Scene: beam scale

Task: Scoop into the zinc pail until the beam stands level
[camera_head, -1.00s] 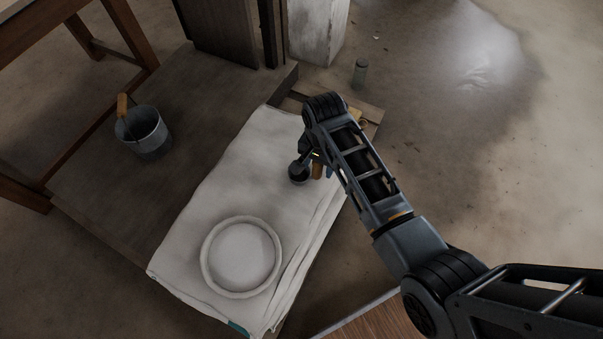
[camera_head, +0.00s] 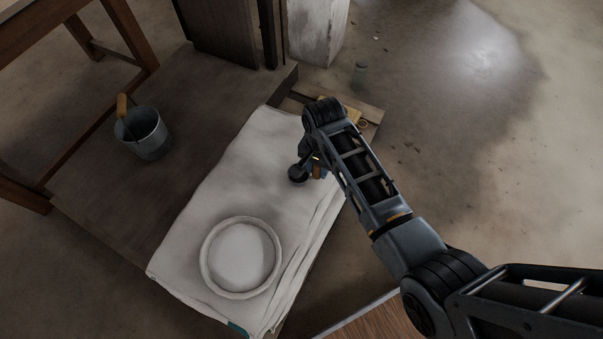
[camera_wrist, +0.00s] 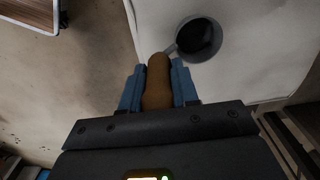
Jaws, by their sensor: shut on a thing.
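The zinc pail (camera_head: 152,143), with a wooden grip on its handle, stands upright on the dark wooden platform at left in the head view. My gripper (camera_head: 317,169) is shut on the brown handle of a scoop, whose dark round bowl (camera_head: 297,174) hangs over the white sack (camera_head: 212,190). In the wrist view the scoop handle (camera_wrist: 157,83) sits between the blue fingers, and the bowl (camera_wrist: 199,38) looks dark inside. I cannot tell if it holds anything. A round pale rim (camera_head: 207,267) with white inside lies on the near part of the sack. I cannot make out the beam.
The wooden platform (camera_head: 100,210) has free room around the pail. A wooden table or bench (camera_head: 35,35) stands at far left. A dark post and a pale block (camera_head: 316,35) are behind.

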